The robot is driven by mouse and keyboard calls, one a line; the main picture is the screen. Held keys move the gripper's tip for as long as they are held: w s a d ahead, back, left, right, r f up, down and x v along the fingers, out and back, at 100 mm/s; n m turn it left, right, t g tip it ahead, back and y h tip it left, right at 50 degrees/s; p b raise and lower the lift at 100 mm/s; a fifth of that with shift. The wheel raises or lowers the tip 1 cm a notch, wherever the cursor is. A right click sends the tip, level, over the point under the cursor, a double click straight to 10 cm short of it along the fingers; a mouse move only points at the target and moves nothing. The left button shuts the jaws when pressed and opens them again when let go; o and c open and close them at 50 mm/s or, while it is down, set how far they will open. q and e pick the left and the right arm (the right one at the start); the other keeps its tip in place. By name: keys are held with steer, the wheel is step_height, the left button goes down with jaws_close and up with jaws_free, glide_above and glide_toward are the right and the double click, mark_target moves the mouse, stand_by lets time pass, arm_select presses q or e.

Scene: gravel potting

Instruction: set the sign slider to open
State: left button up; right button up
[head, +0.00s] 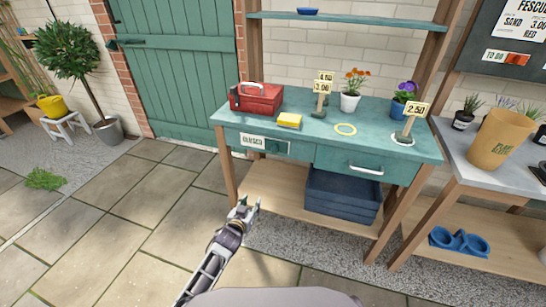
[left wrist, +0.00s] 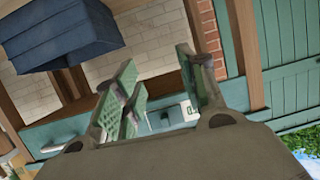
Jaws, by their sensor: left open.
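The sign slider (head: 253,141) is on the front apron of the green potting bench, left of the drawer. Its white plate reads CLOSED, and a green strip lies to its right. My left gripper (head: 249,204) is open and empty, below and in front of the sign, apart from it. In the left wrist view the open fingers (left wrist: 156,58) show with the slider's white plate (left wrist: 188,110) partly visible behind them; a finger hides part of it. My right gripper is not in view.
The green bench (head: 222,117) holds a red toolbox (head: 257,98), a yellow sponge (head: 289,120), a yellow ring (head: 346,129) and flower pots. A blue crate (head: 342,196) stands on the lower shelf.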

arm_select(q)
steer(key=w+d+r+t+h+b, duration=0.1)
steer(key=d+r+b, duration=0.1)
steer(key=r, duration=0.6)
steer(key=w+d+r+t+b, duration=0.1)
steer(key=d+r+t+b, duration=0.1)
steer(key=r, duration=0.5)
steer(key=shift+d+r+h, duration=0.35)
steer(key=shift+h, duration=0.05)
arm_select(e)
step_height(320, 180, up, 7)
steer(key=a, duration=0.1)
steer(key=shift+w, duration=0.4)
arm_select(q)
steer(key=shift+w, duration=0.1)
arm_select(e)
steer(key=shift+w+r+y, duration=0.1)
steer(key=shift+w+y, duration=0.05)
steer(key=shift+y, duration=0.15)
